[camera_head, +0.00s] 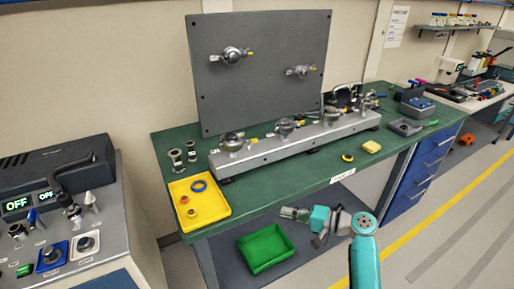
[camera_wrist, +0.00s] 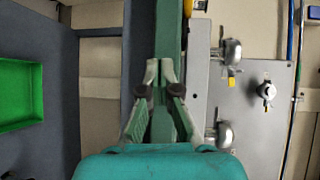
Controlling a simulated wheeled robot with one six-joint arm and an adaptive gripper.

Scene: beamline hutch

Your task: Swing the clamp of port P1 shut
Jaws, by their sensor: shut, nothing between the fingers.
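A grey manifold rail (camera_head: 262,156) stands on the green bench with several metal ports along its top. The left-end port (camera_head: 232,143) and the one beside it (camera_head: 284,127) show small yellow parts. The labels are too small to read, so I cannot tell which is P1 or how its clamp stands. My gripper (camera_head: 288,212) is in front of the bench edge, apart from the rail. In the wrist view my gripper (camera_wrist: 160,68) has its fingertips together, empty, with the rail (camera_wrist: 199,75) and two ports (camera_wrist: 231,52) (camera_wrist: 222,135) to the right.
A grey upright panel (camera_head: 265,95) behind the rail carries two more ports. A yellow tray (camera_head: 222,212) with rings sits at the bench's left front, near metal fittings (camera_head: 176,160). A green tray (camera_head: 267,248) lies on the lower shelf.

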